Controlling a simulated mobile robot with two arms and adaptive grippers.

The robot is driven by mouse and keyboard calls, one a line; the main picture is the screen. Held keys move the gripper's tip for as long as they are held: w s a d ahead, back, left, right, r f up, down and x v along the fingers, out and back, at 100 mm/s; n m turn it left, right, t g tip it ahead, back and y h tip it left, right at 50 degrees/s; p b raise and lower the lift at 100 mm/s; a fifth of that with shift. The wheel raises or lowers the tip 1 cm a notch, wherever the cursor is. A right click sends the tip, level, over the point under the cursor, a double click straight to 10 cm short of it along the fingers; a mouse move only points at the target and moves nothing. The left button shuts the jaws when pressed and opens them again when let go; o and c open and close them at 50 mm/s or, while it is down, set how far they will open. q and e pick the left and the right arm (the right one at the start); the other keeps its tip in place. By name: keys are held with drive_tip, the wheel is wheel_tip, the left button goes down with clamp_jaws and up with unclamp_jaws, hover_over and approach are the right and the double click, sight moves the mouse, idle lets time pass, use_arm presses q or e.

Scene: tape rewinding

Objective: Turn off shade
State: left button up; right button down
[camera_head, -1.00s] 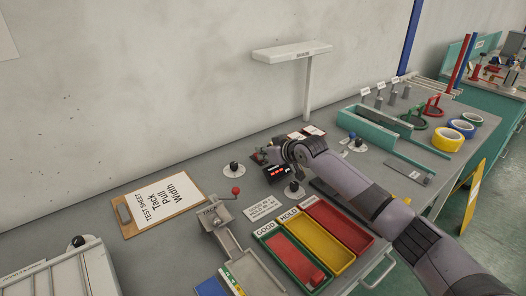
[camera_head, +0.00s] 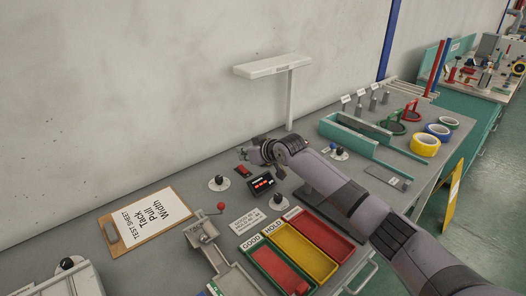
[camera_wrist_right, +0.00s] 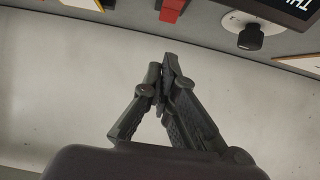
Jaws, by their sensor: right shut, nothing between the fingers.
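The shade (camera_head: 273,66) is a white slab with a small label on its front edge, held on a white post above the back of the bench. My right gripper (camera_head: 243,154) is near the wall, left of the post and well below the slab. Its two dark fingers show in the right wrist view (camera_wrist_right: 164,62), tips together with nothing between them. Black knobs on white discs stand at the near left (camera_head: 218,183) and near right (camera_head: 277,201) of the gripper. One knob shows in the right wrist view (camera_wrist_right: 250,36), apart from the fingers. My left gripper is not in view.
A black box with a red display (camera_head: 262,184) and a small red block (camera_head: 243,170) sit just in front of my gripper. A clipboard (camera_head: 148,220) lies to the left. Green, yellow and red trays (camera_head: 327,234) lie in front. A teal channel (camera_head: 355,138) is at the right.

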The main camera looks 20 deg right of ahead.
drive_tip(key=shift+s+d+r+b, duration=0.25)
drive_tip(key=shift+s+r+b, duration=0.1)
drive_tip(key=shift+s, duration=0.15)
drive_tip(key=s+d, duration=0.1)
drive_tip(key=s, duration=0.1)
drive_tip(key=s+r, duration=0.1)
drive_tip(key=s, duration=0.1)
drive_tip(key=s+d+r, duration=0.1)
drive_tip(key=s, duration=0.2)
drive_tip(key=shift+s+d+b, duration=0.1)
drive_tip(key=shift+d+b, duration=0.2)
drive_tip(key=shift+b, duration=0.1)
drive_tip(key=shift+s+d+r, duration=0.1)
drive_tip(key=shift+s+d, duration=0.05)
drive_tip(key=shift+s, duration=0.35)
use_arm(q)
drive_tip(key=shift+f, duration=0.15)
